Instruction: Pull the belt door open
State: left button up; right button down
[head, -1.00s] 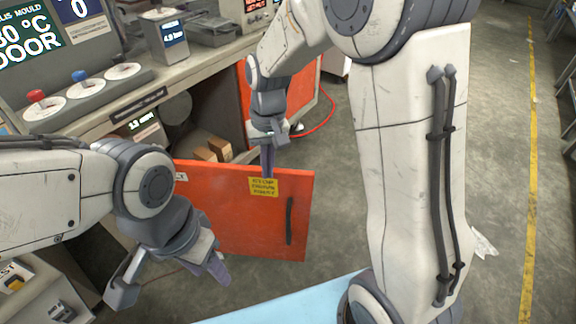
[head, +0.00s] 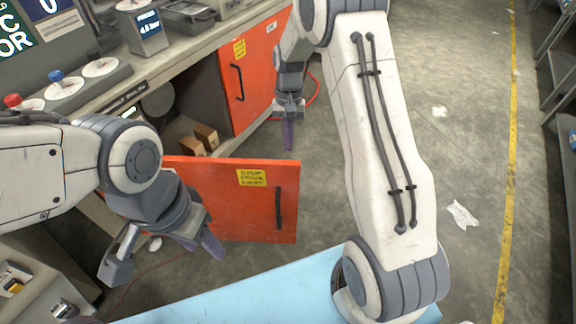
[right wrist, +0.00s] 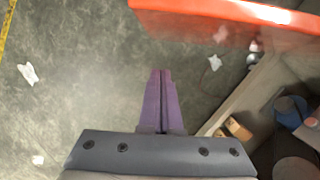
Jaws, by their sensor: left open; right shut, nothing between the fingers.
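An orange door (head: 220,210) with a yellow label (head: 251,178) and a dark upright handle (head: 278,208) stands swung out from the cabinet under the bench. The label is too blurred to read surely. Its upper edge (right wrist: 230,12) crosses the top of the right wrist view. My right gripper (head: 288,140) is shut and empty, beyond this door and apart from it; its fingers (right wrist: 158,100) show over the floor. My left gripper (head: 165,262) is open and empty, in front of the door's left part, which it partly hides.
A second orange door (head: 252,78) with a handle is on the cabinet further back. Small brown boxes (head: 205,138) lie in the open cabinet. A pale blue surface (head: 240,290) is at the front.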

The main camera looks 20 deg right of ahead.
aim_at(287, 167)
jog(key=shift+s+a+f, duration=0.35)
jog(key=shift+s+f, duration=0.4)
jog(key=shift+s, duration=0.05)
jog(key=shift+s+a+f, duration=0.3)
jog(key=shift+s+f, duration=0.4)
jog(key=shift+s, duration=0.1)
jog(key=shift+s+a+f, duration=0.35)
jog(key=shift+s+f, duration=0.4)
jog(key=shift+s, duration=0.05)
